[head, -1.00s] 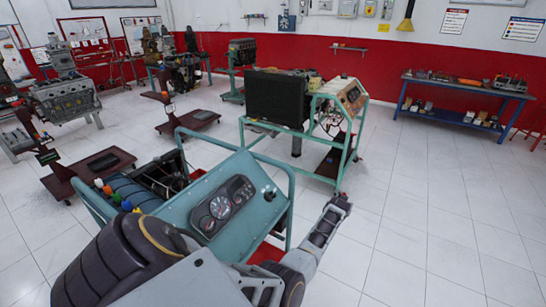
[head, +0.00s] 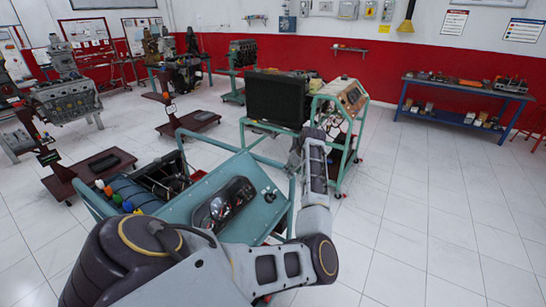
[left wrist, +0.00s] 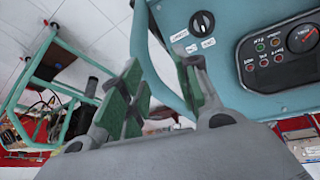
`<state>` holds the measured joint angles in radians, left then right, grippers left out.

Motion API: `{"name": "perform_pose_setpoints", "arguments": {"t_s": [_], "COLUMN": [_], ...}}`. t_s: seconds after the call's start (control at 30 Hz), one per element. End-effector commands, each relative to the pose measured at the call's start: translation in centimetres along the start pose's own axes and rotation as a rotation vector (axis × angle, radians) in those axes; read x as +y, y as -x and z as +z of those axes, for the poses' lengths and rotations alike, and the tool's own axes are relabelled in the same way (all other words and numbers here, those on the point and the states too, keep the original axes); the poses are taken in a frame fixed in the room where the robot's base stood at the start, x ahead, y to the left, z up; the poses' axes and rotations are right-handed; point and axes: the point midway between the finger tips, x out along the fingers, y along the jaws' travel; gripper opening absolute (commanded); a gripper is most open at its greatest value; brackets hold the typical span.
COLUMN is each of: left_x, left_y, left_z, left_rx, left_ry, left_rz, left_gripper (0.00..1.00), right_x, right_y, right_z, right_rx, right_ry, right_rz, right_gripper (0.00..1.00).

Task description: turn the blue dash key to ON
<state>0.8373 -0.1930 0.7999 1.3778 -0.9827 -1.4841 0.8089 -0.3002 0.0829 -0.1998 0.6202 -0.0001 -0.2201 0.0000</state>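The teal-blue dash panel (head: 235,192) of the near engine trainer carries a gauge cluster (head: 224,204). To its right is the small dark key switch (head: 268,195). In the left wrist view the key switch (left wrist: 202,23) is a round black knob with small white labels beside it. Its labels are too small to read. My left gripper (head: 296,156) is just beyond the panel's right upper edge, partly hidden by my own arm. In the left wrist view its green-padded fingers (left wrist: 160,88) are apart and empty, short of the knob and not touching it. My right gripper is out of view.
A teal tube frame (head: 291,190) borders the panel near my gripper. A second trainer with a radiator (head: 276,98) and control box (head: 342,92) stands behind. A blue workbench (head: 465,95) is at the back right. The floor at right is clear.

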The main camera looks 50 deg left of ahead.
Motion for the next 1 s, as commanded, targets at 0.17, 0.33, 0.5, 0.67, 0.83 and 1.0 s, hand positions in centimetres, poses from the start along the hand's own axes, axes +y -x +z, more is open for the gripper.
{"name": "perform_pose_setpoints", "arguments": {"t_s": [0.17,0.33,0.5,0.67,0.83,1.0], "left_x": [-3.8,-5.3,-5.5,-5.5,-5.5,-5.5], "left_y": [0.4,0.7,0.7,0.7,0.6,0.2], "left_z": [0.0,0.2,0.2,0.2,0.3,0.7], "left_rx": [-0.041,-0.054,-0.055,-0.055,-0.055,-0.055], "left_ry": [0.153,0.223,0.232,0.23,0.23,0.229], "left_rz": [-0.134,-0.196,-0.203,-0.202,-0.202,-0.202], "left_gripper": [0.32,0.32,0.32,0.32,0.32,0.32], "right_x": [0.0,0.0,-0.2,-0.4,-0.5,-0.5], "right_y": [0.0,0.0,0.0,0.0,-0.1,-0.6], "right_z": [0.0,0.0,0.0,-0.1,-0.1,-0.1], "right_rx": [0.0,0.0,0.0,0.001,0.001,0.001], "right_ry": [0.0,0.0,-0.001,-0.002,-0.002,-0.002], "right_rz": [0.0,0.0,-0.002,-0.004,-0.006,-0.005], "right_gripper": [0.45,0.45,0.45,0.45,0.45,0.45]}}
